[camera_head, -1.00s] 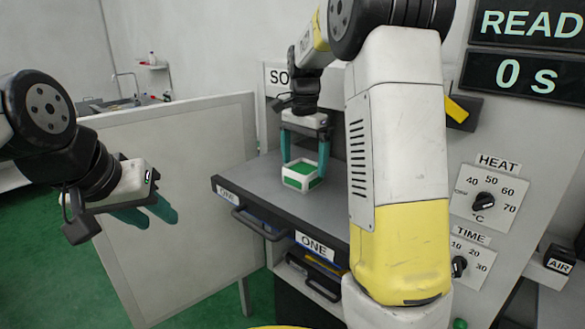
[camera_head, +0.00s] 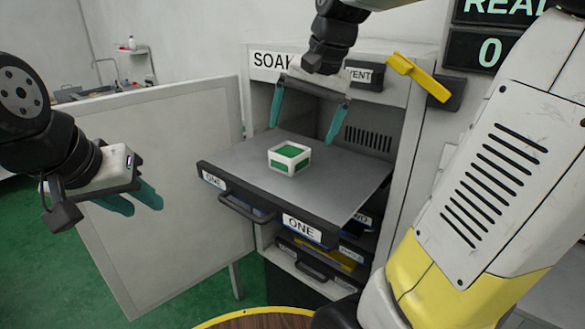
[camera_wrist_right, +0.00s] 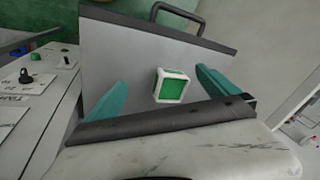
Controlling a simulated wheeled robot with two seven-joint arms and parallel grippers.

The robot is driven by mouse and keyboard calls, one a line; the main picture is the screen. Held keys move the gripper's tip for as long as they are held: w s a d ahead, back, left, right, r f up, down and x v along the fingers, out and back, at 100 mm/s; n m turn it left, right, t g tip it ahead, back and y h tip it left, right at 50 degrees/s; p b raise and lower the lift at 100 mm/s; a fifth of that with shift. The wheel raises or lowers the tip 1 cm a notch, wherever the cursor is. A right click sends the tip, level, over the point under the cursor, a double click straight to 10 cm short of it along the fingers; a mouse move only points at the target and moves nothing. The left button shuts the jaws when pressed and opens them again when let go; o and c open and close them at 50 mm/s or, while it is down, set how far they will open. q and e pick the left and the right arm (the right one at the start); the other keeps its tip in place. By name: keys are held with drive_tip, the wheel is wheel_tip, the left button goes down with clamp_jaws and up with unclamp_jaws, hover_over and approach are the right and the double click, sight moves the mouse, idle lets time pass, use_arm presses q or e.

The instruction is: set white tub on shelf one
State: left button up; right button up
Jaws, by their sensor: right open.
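The white tub (camera_head: 289,158), a small square tub with green inside and on its sides, sits upright on the pulled-out grey shelf marked ONE (camera_head: 240,165). In the right wrist view the tub (camera_wrist_right: 172,86) lies between the finger lines, apart from both fingers. My right gripper (camera_head: 307,125) is open and empty above and behind the tub, with teal fingers spread wide. My left gripper (camera_head: 140,198) hangs at the left, away from the shelf; its two teal fingers show close together, and I cannot tell its opening.
The cabinet's open door (camera_head: 160,180) stands at the left. A yellow lever (camera_head: 420,77) sticks out at the upper right, beside the VENT label (camera_head: 362,74). More drawers (camera_head: 310,258) lie below shelf one. The shelf around the tub is bare.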

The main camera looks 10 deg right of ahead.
drive_tip(key=s+a+f+n+t, duration=0.1)
drive_tip(key=s+f+n, duration=0.1)
drive_tip(key=s, duration=0.4)
drive_tip(key=s+a+f+n+t, duration=0.1)
drive_tip(key=s+f+n+t, duration=0.1)
drive_tip(key=s, duration=0.4)
drive_tip(key=shift+a+f+n, duration=0.25)
drive_tip(key=shift+f+n, duration=0.45)
drive_tip(key=shift+f, duration=0.2)
